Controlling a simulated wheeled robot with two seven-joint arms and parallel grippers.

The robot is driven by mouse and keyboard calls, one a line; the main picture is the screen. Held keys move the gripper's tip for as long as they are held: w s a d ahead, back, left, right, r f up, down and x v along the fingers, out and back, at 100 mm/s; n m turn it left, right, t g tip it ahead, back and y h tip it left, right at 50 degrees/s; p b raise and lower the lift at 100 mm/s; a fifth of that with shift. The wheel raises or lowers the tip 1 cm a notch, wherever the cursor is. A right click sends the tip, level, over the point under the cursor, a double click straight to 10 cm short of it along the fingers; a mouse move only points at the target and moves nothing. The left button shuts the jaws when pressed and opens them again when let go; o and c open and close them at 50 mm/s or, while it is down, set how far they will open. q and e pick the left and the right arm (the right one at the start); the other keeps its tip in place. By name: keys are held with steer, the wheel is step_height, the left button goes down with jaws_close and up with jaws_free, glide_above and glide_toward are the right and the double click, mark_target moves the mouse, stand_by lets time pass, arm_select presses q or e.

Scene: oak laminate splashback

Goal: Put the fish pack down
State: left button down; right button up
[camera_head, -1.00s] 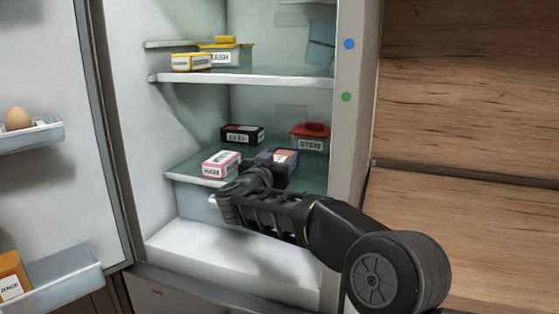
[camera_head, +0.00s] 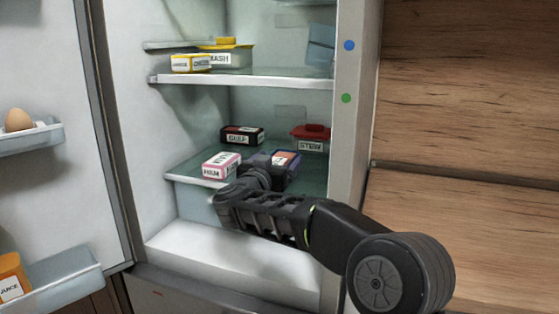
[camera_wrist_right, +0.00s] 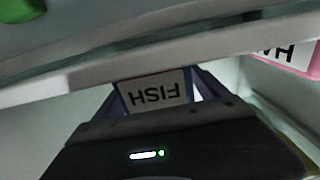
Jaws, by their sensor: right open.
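The fish pack (camera_head: 286,158), blue with an orange and white label, is on the middle fridge shelf (camera_head: 310,180), partly hidden behind my right gripper (camera_head: 270,160). In the right wrist view the white FISH label (camera_wrist_right: 158,92) shows upside down, straight ahead of the gripper body. My right gripper is open at the near end of the pack. My left gripper is not in view.
A pink and white HAM pack (camera_head: 221,165) lies close on the left. A black and red BEEF pack (camera_head: 242,135) and a red-lidded STEW box (camera_head: 311,137) stand behind. The upper shelf (camera_head: 260,80) is overhead. The fridge side wall (camera_head: 350,150) is on the right.

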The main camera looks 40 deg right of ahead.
steer(key=v, duration=1.1)
